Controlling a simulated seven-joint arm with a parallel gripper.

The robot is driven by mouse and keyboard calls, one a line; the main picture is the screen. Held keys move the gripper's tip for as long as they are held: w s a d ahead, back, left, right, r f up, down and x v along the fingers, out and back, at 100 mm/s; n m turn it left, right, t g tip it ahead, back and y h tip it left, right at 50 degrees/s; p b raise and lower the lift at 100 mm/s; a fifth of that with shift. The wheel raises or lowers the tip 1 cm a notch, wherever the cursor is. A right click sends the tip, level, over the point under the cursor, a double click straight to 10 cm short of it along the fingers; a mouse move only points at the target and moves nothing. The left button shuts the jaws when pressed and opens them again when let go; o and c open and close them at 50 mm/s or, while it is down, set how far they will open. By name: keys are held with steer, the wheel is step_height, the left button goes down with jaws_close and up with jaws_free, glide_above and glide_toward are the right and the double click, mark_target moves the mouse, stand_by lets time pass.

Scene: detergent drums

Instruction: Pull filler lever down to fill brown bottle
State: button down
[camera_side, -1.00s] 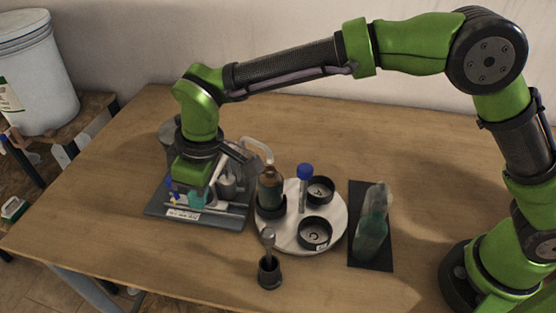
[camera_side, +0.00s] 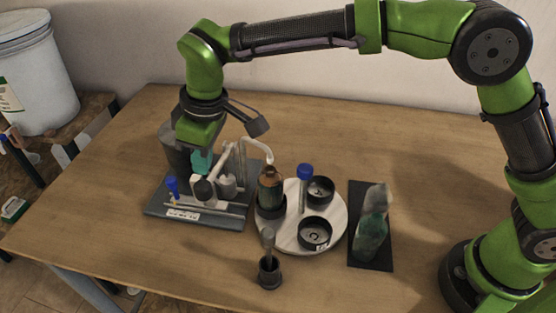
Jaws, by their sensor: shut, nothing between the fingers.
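The brown bottle (camera_side: 270,188) stands upright in a black holder at the left of the round white turntable (camera_side: 289,233). The filler (camera_side: 240,180) stands on a grey base plate left of it. Its white spout (camera_side: 257,141) arches over to the bottle's top. A pale lever arm slopes down toward the front left and ends in a dark round knob (camera_side: 203,190). My gripper (camera_side: 201,164) is shut and empty, with teal fingertips, just above the knob; they look apart from it. The liquid level in the bottle cannot be made out.
The turntable also carries a blue-capped tube (camera_side: 304,185) and two empty black holders (camera_side: 320,190). A greenish bottle (camera_side: 372,230) stands on a dark mat at the right. A small black cup with a spoon-like tool (camera_side: 269,272) stands in front. The table's back right is clear.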

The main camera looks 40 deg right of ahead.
steer(key=shift+s+r, duration=0.1)
steer(key=shift+r, duration=1.9)
steer(key=shift+a, duration=0.1)
steer(key=s+d+m+t, duration=0.2)
steer(key=s+d+m, duration=0.2)
steer(key=d, duration=0.6)
steer(key=s+d+r+m+t, duration=0.1)
steer(key=s+d+m, duration=0.3)
steer(key=s+d, duration=0.4)
steer(key=s+d+r+m+t, duration=0.1)
steer(key=s+d+m, duration=0.4)
steer(key=d, duration=0.9)
steer(key=shift+s+r+t, duration=0.25)
steer(key=shift+s+t, duration=0.55)
